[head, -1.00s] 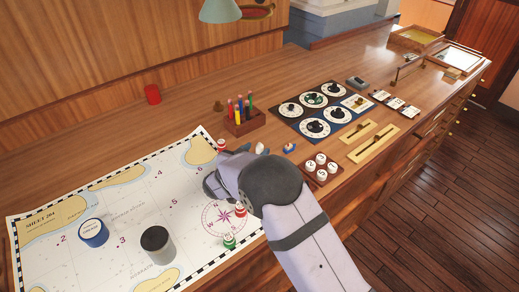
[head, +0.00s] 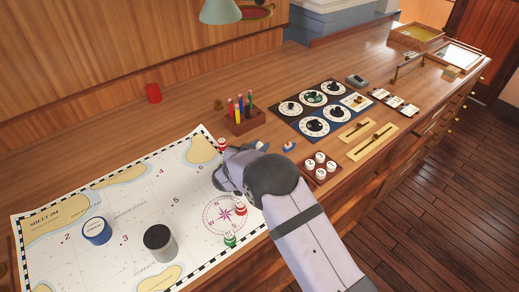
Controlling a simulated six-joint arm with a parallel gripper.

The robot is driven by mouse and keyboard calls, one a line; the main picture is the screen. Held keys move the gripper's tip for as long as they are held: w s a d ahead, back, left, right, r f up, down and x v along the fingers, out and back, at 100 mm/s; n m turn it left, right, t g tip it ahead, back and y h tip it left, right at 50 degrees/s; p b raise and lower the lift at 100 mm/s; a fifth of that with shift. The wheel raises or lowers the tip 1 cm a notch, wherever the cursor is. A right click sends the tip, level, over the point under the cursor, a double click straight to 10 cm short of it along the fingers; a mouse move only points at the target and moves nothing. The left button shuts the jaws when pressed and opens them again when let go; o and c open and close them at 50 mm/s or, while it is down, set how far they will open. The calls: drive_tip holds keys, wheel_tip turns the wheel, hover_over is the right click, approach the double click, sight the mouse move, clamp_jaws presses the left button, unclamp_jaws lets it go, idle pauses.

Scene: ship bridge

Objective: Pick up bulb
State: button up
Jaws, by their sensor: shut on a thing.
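My gripper (head: 232,168) is over the right part of the chart, with its grey wrist and arm reaching in from the lower right. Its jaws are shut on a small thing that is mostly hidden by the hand. A small pale piece (head: 261,145) shows at the hand's far right edge; it may be part of the bulb or of the gripper, I cannot tell. A small blue-and-white piece (head: 289,146) lies on the wood just right of the gripper, apart from it.
The chart (head: 150,205) carries a blue-and-white drum (head: 96,231), a dark-topped cylinder (head: 159,243) and small red and green pieces. A pen rack (head: 245,124) stands beyond the gripper. White knobs (head: 319,163) and dial panels (head: 313,107) lie to the right.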

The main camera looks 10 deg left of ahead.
drive_tip(key=shift+r, duration=0.1)
wheel_tip(320, 180, up, 10)
drive_tip(key=shift+f+b, duration=0.1)
drive_tip(key=shift+b, duration=1.05)
